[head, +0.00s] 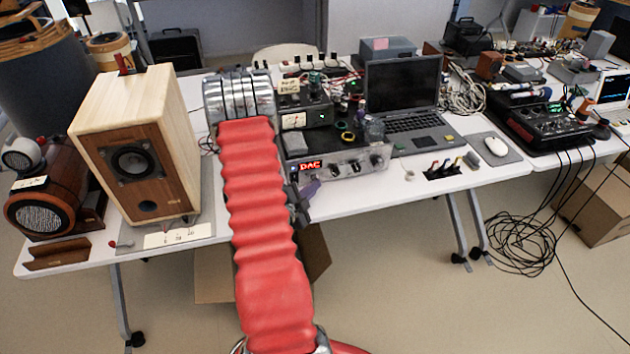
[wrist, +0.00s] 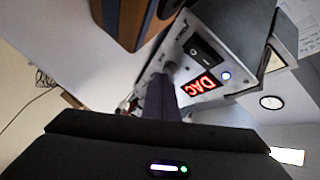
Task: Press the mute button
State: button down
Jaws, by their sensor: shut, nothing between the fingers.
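A silver device (head: 338,164) with a red "DAC" display (head: 310,165) stands at the table's front edge, right of my red arm in the head view. In the wrist view its front panel (wrist: 185,55) is tilted, with the "DAC" display (wrist: 203,86), a small lit round button (wrist: 226,76) and a dark rectangular part (wrist: 204,52). No mute label is readable, so I cannot tell which control is mute. My gripper (head: 309,189), purple, is shut and empty just in front of the device's left part. In the wrist view its fingers (wrist: 160,103) point at the panel; contact cannot be told.
A wooden speaker (head: 130,160) stands left of my arm. A mouse (head: 496,146) and black mixer (head: 540,120) are farther right.

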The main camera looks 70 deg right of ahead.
jog(key=shift+a, duration=0.1)
jog(key=shift+s+a, duration=0.5)
jog(key=shift+a, duration=0.35)
jog(key=shift+s+a, duration=0.55)
jog(key=shift+a, duration=0.25)
jog(key=shift+s+a, duration=0.5)
jog(key=shift+a, duration=0.35)
